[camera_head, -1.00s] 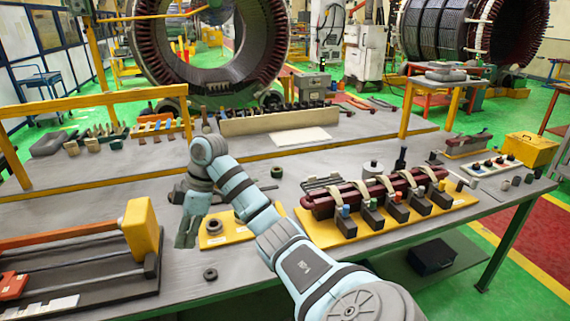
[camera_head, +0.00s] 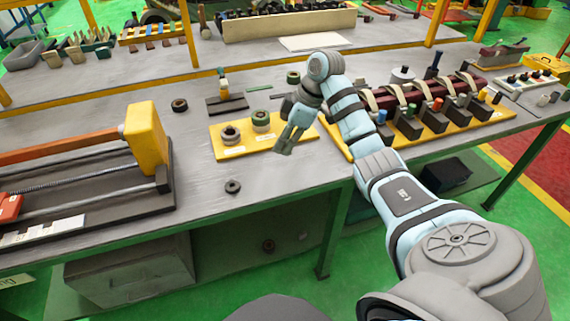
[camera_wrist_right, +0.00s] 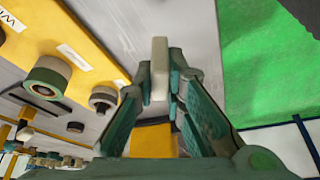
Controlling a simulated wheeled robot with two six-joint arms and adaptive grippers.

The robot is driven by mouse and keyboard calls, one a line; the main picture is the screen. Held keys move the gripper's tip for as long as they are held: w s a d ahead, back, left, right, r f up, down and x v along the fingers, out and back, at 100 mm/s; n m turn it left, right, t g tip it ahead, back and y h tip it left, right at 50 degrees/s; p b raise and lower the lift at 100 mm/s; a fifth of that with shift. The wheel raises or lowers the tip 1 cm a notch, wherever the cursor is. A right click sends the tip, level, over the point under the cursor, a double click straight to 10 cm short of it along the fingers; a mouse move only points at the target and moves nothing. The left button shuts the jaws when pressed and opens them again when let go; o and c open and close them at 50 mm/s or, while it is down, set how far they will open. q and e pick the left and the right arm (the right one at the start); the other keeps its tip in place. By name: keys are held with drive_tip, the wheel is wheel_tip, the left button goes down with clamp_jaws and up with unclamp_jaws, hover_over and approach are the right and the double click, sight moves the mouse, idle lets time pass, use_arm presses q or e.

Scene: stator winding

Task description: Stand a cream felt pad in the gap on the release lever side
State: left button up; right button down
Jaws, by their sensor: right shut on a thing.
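My right gripper (camera_head: 284,146) hangs over the front right part of the yellow board with tape rolls, its fingers pointing down toward the table's front edge. In the right wrist view its fingertips (camera_wrist_right: 160,84) are closed on a cream felt pad (camera_wrist_right: 159,60), a small upright block sticking out beyond the tips. The pad is too small or hidden to make out in the head view. A dark red coil bar (camera_head: 440,90) with cream straps and several dark blocks lies on a yellow base at the right. I cannot make out the release lever or its gap. My left gripper is out of view.
The yellow board (camera_head: 228,153) holds tape rolls (camera_head: 261,119). A loose black ring (camera_head: 232,186) lies near the front edge. At the left stands a rod fixture with a yellow end block (camera_head: 147,140).

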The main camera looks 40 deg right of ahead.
hover_over(280, 171)
drive_tip(key=s+d, duration=0.1)
wheel_tip(280, 171, down, 4)
drive_tip(key=shift+d+f, duration=0.15)
drive_tip(key=shift+f, duration=0.1)
wheel_tip(280, 171, down, 3)
drive_tip(key=shift+s+r+b, duration=0.1)
drive_tip(key=shift+s+b, duration=0.05)
drive_tip(key=shift+b, duration=0.15)
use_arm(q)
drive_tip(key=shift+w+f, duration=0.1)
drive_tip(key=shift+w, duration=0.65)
use_arm(e)
drive_tip(key=shift+a, duration=0.2)
drive_tip(key=shift+f, duration=0.25)
drive_tip(key=c, duration=1.7)
unclamp_jaws()
drive_tip(key=shift+o, duration=0.2)
drive_tip(key=shift+r, duration=0.1)
use_arm(q)
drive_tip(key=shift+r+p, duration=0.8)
drive_tip(key=shift+p, duration=0.05)
use_arm(e)
drive_tip(key=v, duration=1.2)
